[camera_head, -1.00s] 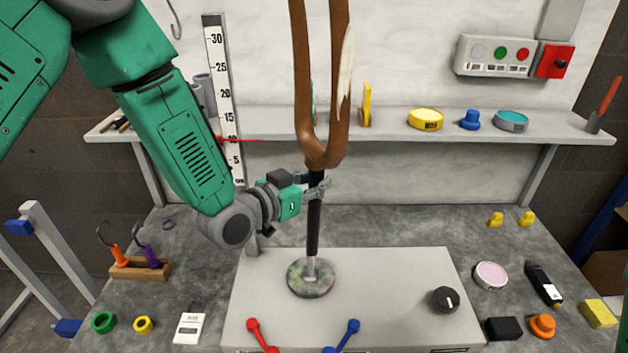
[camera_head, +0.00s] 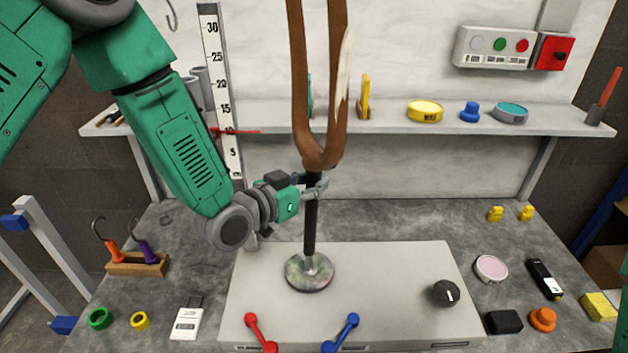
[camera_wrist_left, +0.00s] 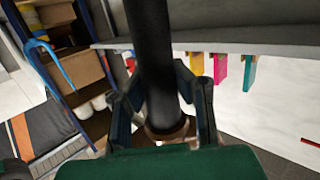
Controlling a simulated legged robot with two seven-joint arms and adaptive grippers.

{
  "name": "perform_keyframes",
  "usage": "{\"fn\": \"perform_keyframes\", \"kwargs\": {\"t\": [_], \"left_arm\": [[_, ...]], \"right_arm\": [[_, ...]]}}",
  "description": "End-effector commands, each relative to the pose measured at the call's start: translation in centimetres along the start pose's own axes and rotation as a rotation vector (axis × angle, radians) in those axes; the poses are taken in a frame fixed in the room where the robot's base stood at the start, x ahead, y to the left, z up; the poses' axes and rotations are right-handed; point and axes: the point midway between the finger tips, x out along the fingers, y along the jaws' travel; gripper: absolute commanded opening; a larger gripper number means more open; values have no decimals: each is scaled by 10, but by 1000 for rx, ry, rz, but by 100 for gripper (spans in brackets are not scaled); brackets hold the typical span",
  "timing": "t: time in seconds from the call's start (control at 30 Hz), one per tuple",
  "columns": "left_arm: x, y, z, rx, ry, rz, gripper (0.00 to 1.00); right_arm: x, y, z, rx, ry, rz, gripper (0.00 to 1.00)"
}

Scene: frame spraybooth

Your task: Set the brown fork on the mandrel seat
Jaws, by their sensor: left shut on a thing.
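The brown fork (camera_head: 338,110) stands upright with its two legs up and its black steerer tube down. A whitish patch runs along its right leg. My left gripper (camera_head: 316,188) is shut on the black tube just under the brown crown. The mandrel seat (camera_head: 322,280), a mottled round disc with a short silver post, is directly below. The tube's lower end lines up with the post; I cannot tell whether it is fully seated. In the left wrist view the fork's black tube (camera_wrist_left: 152,60) runs between the fingers. My right gripper is not in view.
The seat is on a pale box (camera_head: 400,300) with a black knob (camera_head: 446,293) and red (camera_head: 260,333) and blue (camera_head: 341,333) levers. A shelf (camera_head: 390,121) runs behind. A ruler (camera_head: 221,90) stands behind my left arm. Small items lie on both bench sides.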

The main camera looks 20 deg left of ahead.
Motion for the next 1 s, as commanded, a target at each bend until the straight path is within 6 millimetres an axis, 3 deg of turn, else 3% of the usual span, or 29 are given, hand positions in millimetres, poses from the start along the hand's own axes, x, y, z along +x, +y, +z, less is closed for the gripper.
{"fn": "perform_keyframes", "kwargs": {"t": [1.0], "left_arm": [[4,2,20,-6,2,6,0]], "right_arm": [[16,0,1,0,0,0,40]]}}
